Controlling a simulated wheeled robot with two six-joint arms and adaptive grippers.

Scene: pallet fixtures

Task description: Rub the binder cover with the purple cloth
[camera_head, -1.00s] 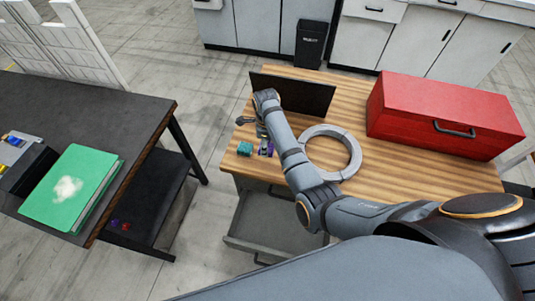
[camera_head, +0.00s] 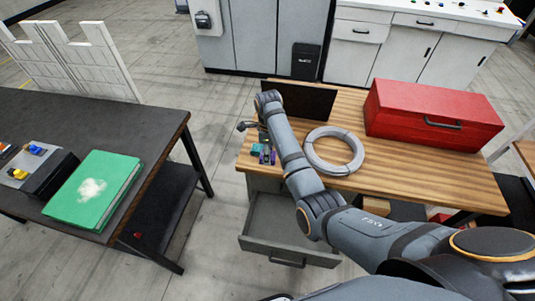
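The green binder (camera_head: 75,205) lies flat on the dark table at left, with a whitish smudge (camera_head: 91,190) on its cover. On the wooden table, a small purple item (camera_head: 266,157), likely the cloth, sits at the left edge beside a teal item (camera_head: 256,149). My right arm reaches across the wooden table, and my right gripper (camera_head: 254,133) is at its left edge, just by the purple and teal items. The gripper is small and partly hidden by the wrist; I cannot tell whether it is open or holds anything. My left gripper is not in view.
The wooden table also bears a grey ring (camera_head: 322,165), a red toolbox (camera_head: 400,130) and a dark upright panel (camera_head: 318,103). An open grey drawer (camera_head: 275,257) juts out below its front. Open floor separates it from the dark table (camera_head: 120,115).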

